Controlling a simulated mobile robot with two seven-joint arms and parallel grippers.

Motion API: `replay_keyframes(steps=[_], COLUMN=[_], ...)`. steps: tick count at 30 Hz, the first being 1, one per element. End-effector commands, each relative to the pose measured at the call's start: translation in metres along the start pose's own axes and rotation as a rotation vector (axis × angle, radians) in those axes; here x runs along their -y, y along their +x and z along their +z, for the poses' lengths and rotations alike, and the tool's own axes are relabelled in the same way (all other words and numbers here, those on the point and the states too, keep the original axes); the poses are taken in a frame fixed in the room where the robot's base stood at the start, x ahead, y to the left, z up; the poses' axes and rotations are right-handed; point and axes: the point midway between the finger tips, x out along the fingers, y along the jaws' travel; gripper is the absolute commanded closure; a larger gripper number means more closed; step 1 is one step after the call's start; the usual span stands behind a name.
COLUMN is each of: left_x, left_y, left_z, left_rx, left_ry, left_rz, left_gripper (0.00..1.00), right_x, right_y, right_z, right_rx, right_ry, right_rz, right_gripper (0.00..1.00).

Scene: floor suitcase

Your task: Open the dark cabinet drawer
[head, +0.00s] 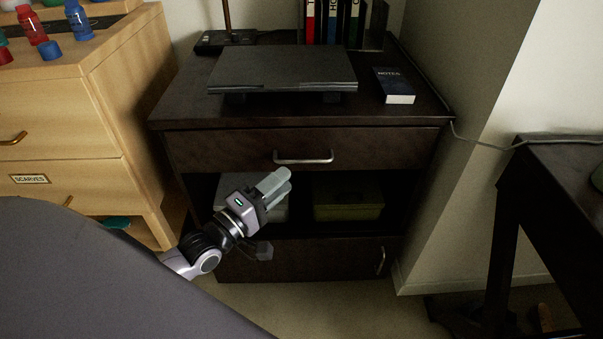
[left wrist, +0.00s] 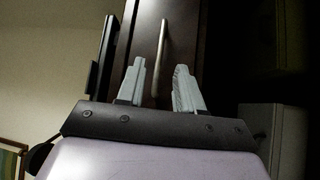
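The dark cabinet (head: 190,105) stands in the middle of the head view. Its top drawer (head: 220,150) looks shut, with the front flush. A silver bar handle (head: 303,158) sits at the drawer's middle. My left gripper (head: 282,180) is just below and in front of the handle, with its fingers angled up toward it. In the left wrist view its two pale fingers (left wrist: 160,68) are apart and empty. The handle (left wrist: 162,40) shows beyond them, roughly in line with the gap, against the drawer front (left wrist: 181,35). My right gripper is in neither view.
On the cabinet are a closed laptop (head: 283,68), a notes box (head: 393,85), books (head: 333,22) and a lamp base (head: 225,40). The open shelf below holds a green box (head: 348,197) and a pale box. A wooden dresser (head: 60,115) stands left, a dark table (head: 560,180) right.

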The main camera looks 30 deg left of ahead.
Motion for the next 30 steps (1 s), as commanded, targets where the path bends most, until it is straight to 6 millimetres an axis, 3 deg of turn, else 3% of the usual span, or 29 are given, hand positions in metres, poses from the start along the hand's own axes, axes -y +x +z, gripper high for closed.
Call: replay_keyframes(steps=[15,28,29,30], left_x=[0.001,0.0,0.0,0.0], left_y=[0.059,0.067,0.067,0.067], left_z=[0.001,0.001,0.001,0.001], left_rx=[0.0,0.001,0.001,0.001], left_ry=[0.002,0.003,0.003,0.003], left_rz=[0.0,-0.003,-0.003,-0.003], left_gripper=[0.64,0.64,0.71,0.84], right_x=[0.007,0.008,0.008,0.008], right_y=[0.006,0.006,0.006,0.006], right_z=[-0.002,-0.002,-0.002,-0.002], right_rx=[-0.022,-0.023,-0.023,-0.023], right_ry=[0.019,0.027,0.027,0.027], right_rz=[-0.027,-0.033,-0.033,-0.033], right_gripper=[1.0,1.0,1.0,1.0])
